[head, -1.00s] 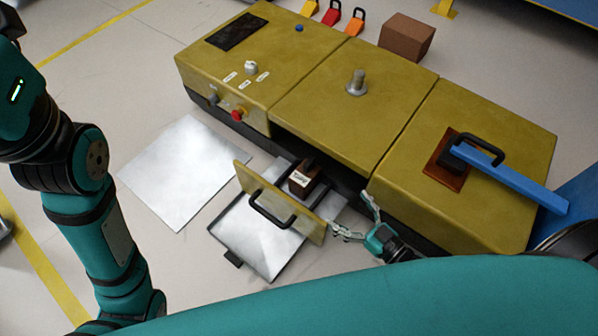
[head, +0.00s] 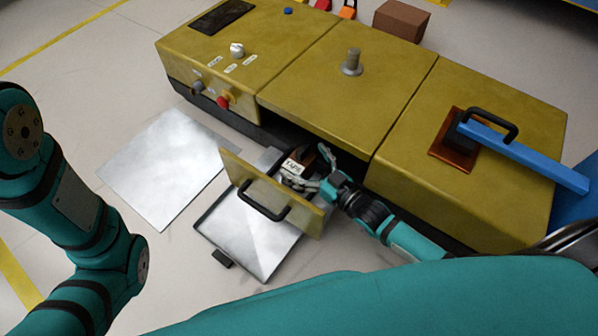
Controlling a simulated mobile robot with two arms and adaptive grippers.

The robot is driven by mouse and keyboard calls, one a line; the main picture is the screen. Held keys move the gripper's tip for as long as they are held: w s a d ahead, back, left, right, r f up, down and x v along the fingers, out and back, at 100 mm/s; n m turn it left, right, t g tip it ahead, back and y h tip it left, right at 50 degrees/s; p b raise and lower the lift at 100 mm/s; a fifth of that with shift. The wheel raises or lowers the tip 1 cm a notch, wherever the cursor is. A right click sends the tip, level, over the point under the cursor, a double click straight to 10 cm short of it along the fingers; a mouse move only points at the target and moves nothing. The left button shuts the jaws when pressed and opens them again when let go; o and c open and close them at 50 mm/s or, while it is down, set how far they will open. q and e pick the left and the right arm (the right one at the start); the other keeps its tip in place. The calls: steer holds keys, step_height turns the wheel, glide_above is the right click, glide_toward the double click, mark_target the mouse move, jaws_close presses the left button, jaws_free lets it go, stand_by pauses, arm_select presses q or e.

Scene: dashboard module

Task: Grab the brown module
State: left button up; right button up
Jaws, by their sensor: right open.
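The brown module (head: 310,157) sits in the opened drawer, behind its yellow front panel (head: 240,180), and carries a white label reading TAPE (head: 292,166). My right gripper (head: 310,172) is open, with its fingers at the module's right and near side. One finger reaches toward the label and the other stands up at the module's right. I cannot tell whether they touch it. The module is partly hidden by the fingers and the panel. My left arm is at the left edge; its gripper is out of view.
The yellow dashboard (head: 340,75) stands behind, with a knob and a red button (head: 223,101). The drawer's black handle (head: 262,207) faces me. Metal sheets (head: 165,165) lie on the floor. A brown box (head: 402,20) stands at the back.

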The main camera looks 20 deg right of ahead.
steer(key=shift+b+x, duration=0.6)
steer(key=shift+x, duration=0.8)
steer(key=shift+f, duration=0.1)
steer(key=c, duration=1.5)
steer(key=shift+c, duration=0.5)
